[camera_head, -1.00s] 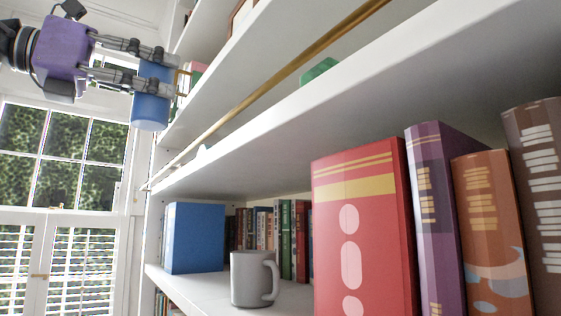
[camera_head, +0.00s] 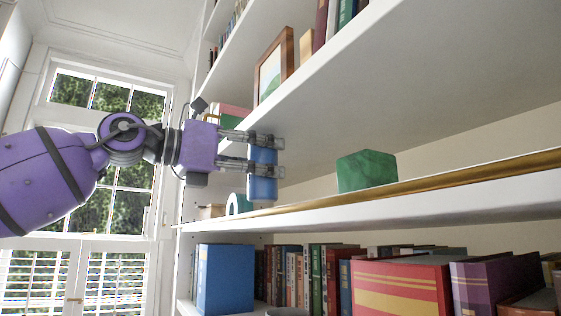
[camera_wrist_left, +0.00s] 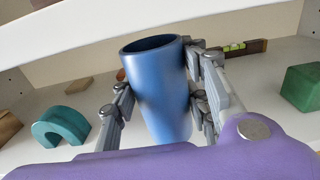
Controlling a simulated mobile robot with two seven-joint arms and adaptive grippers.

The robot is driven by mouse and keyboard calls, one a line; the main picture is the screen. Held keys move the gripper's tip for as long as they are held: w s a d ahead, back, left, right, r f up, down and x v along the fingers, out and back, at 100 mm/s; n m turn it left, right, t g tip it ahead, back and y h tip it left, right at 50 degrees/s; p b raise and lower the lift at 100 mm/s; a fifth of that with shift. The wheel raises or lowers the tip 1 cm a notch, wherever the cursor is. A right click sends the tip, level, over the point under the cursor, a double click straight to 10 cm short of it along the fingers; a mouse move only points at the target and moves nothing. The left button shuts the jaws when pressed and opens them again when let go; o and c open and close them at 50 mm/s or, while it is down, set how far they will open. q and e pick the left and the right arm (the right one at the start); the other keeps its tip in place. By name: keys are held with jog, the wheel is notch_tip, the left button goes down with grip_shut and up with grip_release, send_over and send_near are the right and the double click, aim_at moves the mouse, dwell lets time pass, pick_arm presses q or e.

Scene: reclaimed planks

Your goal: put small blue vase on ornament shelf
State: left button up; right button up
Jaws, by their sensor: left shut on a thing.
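The small blue vase (camera_head: 262,187) is held roughly upright at the left part of the shelf with the brass rail. That white shelf (camera_head: 420,212) carries ornaments; I take it as the ornament shelf. My left gripper (camera_head: 279,156) comes in from the left and is shut around the vase's body. In the left wrist view, the vase (camera_wrist_left: 160,85) shows its open dark mouth between the two fingers (camera_wrist_left: 160,62). Its base is hidden there by my wrist, and I cannot tell whether it touches the shelf. My right gripper is not in view.
A green block (camera_head: 366,170) stands right of the vase, a teal arch (camera_wrist_left: 60,127) to its left. A spirit level (camera_wrist_left: 246,47) and a small wooden piece (camera_wrist_left: 78,85) lie farther back. The brass rail (camera_head: 470,168) runs along the front edge. Another shelf (camera_head: 310,88) hangs above.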

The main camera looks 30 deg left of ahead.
pick_arm(q)
jog(key=shift+w+d+f, duration=0.2)
jog(key=shift+w+d, duration=0.1)
jog(key=shift+w, duration=0.3)
jog(key=shift+w+d, duration=0.2)
jog(key=shift+w, duration=0.15)
jog(key=shift+f+x, duration=0.15)
jog(key=shift+x, duration=0.55)
jog(key=shift+f+x, duration=0.1)
jog(key=shift+x, duration=0.55)
jog(key=shift+s+d+f, duration=0.1)
jog(key=shift+d+f, duration=0.05)
jog(key=shift+f, duration=0.05)
jog(key=shift+a+f, duration=0.2)
jog(key=shift+d+f, duration=0.15)
jog(key=o, duration=1.3)
jog(key=shift+f, duration=0.15)
jog(key=shift+c, duration=0.2)
jog(key=shift+o, duration=0.6)
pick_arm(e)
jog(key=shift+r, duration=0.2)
